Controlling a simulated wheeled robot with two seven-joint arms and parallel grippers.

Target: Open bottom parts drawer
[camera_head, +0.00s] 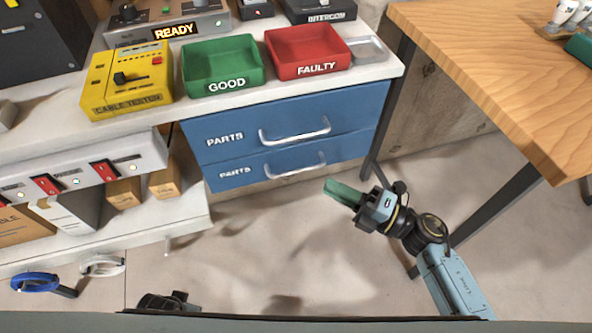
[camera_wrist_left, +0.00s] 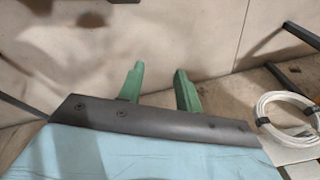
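The bottom parts drawer (camera_head: 240,174) is the lower of two blue drawers under the white bench. It looks shut, with a silver bar handle (camera_head: 295,166). The upper parts drawer (camera_head: 232,138) also looks shut, with its own silver handle (camera_head: 295,132). My right gripper (camera_head: 342,193) has green fingers and is below and right of the lower handle, apart from it. Its fingers overlap in this view, so its opening is unclear. My left gripper (camera_wrist_left: 158,85) shows in the left wrist view, its two green fingers apart with nothing between them. Only a dark part of the left arm shows at the head view's bottom edge.
On the bench stand a green GOOD tray (camera_head: 222,82), a red FAULTY tray (camera_head: 308,68) and a yellow cable tester (camera_head: 127,95). A wooden table (camera_head: 500,70) with dark legs is at right. The floor before the drawers is clear. A white cable coil (camera_wrist_left: 284,112) is at right.

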